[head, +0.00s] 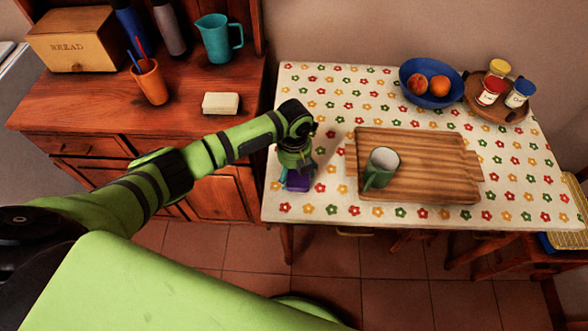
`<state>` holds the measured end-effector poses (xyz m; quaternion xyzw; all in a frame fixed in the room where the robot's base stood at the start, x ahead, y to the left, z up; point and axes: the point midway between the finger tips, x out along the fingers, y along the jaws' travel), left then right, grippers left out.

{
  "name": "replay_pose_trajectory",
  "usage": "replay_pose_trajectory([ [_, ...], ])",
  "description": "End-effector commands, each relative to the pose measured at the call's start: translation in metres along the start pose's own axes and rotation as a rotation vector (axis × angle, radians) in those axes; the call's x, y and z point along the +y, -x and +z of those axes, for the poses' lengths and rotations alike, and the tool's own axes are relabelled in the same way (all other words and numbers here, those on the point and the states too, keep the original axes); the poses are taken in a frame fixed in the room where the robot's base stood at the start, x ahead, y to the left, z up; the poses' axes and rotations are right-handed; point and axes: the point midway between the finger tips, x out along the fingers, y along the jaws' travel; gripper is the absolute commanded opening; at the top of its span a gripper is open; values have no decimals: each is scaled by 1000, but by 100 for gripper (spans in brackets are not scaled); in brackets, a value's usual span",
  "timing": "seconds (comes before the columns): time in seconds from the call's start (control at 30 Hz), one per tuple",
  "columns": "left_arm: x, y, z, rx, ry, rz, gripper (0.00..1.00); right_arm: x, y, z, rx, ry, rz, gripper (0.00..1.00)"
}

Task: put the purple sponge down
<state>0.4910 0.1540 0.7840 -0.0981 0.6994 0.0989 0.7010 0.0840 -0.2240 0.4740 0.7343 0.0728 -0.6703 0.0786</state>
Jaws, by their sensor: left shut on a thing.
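The purple sponge (297,182) is at the left part of the table with the flowered cloth (330,212), near its front left corner. My left gripper (297,172) points down and is shut on the sponge. The gripper hides much of the sponge's upper part. I cannot tell whether the sponge touches the cloth or is just above it. My right gripper is not in the head view.
Right of the sponge lies a wooden board (430,180) with a green mug (381,169). A blue fruit bowl (430,84) and a round tray (514,113) with jars stand behind. The cabinet (190,118) left holds a white block (221,103). Cloth behind the arm is free.

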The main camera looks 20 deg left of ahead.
Motion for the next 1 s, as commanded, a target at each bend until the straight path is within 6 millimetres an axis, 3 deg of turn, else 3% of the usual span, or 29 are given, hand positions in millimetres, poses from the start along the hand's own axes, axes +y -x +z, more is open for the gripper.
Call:
replay_pose_trajectory([
  [0.07,0,-4,0,0,0,1,52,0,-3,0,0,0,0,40],
  [0.1,0,-3,0,0,0,0,90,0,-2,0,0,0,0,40],
  [0.13,0,-2,0,0,0,0,100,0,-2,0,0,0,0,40],
  [0.47,0,-2,0,0,0,0,100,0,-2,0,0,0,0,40],
  [0.63,0,7,1,-2,0,-2,100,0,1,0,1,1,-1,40],
  [1.0,0,81,2,-4,-1,-3,100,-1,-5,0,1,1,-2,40],
])
